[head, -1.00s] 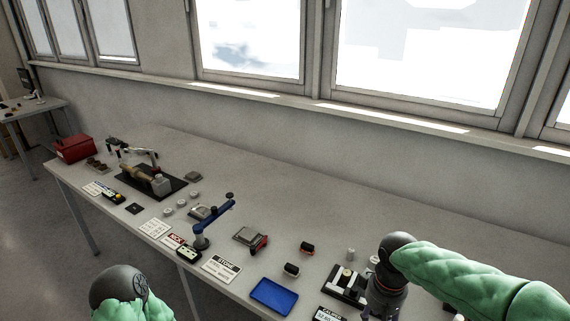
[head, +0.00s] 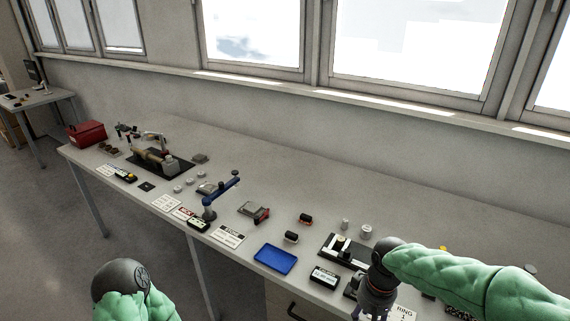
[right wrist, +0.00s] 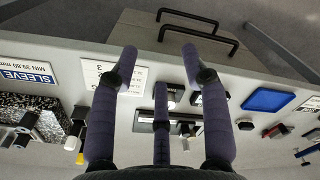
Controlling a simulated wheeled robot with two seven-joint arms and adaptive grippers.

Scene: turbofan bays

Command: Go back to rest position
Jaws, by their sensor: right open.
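My right gripper (right wrist: 160,70) is open in the right wrist view, its purple-grey fingers spread with nothing between the tips. It hangs over the bench's front edge, with drawer handles beyond the fingertips. In the head view my right gripper (head: 372,312) is at the bottom right, its fingers mostly cut off or hidden by the wrist. My left arm, in a green sleeve, shows at the bottom left in the head view, its dark rounded joint uppermost; the left gripper is not visible.
The long bench (head: 330,215) holds a blue tray (head: 275,259), a black fixture (head: 345,250), a blue crane-like stand (head: 221,194), a red box (head: 86,134) and several labels. In the wrist view, the blue tray (right wrist: 268,99) lies right of the fingers and a SLEEVE sign (right wrist: 28,72) left.

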